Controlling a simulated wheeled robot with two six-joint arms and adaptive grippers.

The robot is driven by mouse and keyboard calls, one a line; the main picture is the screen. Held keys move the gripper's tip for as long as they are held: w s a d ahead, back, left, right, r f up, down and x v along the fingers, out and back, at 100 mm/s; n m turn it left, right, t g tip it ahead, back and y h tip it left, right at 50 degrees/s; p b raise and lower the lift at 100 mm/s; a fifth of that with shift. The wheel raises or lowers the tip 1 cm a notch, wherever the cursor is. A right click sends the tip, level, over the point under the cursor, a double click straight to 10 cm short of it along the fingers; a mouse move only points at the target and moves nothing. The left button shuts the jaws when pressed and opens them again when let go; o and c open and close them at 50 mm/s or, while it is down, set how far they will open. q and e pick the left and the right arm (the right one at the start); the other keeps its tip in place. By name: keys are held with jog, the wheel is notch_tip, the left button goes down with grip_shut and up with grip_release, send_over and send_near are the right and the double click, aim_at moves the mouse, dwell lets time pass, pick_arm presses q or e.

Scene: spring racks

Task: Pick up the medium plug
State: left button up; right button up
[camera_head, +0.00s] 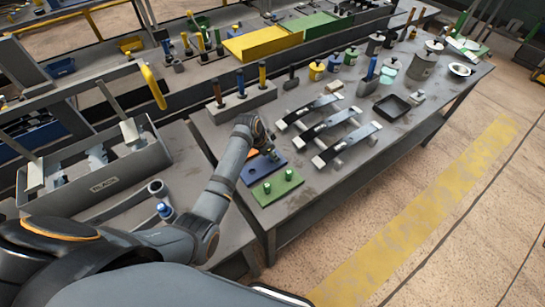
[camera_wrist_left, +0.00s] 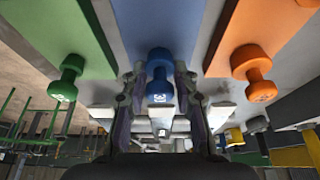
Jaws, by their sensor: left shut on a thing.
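My left gripper (camera_head: 266,146) is over the plates at the table's near left end. In the left wrist view its fingers (camera_wrist_left: 160,92) are shut on a blue plug (camera_wrist_left: 160,62), which stands out from a blue plate (camera_wrist_left: 158,22). I cannot tell whether the plug is clear of the plate. The blue plate (camera_head: 254,174) also shows in the head view, partly under the gripper. A green plug (camera_wrist_left: 68,75) is left of the gripper in the wrist view and an orange plug (camera_wrist_left: 252,70) is right. My right gripper is not in view.
The green plate (camera_head: 262,195) with two green plugs lies at the table's near corner. A block with upright handles (camera_head: 240,105) stands behind the gripper. Several dark-and-white bars (camera_head: 345,145) lie to the right. A grey bin (camera_head: 100,185) stands to the left.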

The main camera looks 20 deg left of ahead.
pick_arm(q)
jog(key=shift+r, duration=0.1)
jog(key=shift+w+r+b, duration=0.1)
jog(key=shift+r+b, duration=0.15)
jog(key=shift+b, duration=0.05)
jog(key=s+r+b, duration=0.3)
jog(key=s+r, duration=0.9)
jog(key=s, duration=0.2)
jog(key=shift+r, duration=0.15)
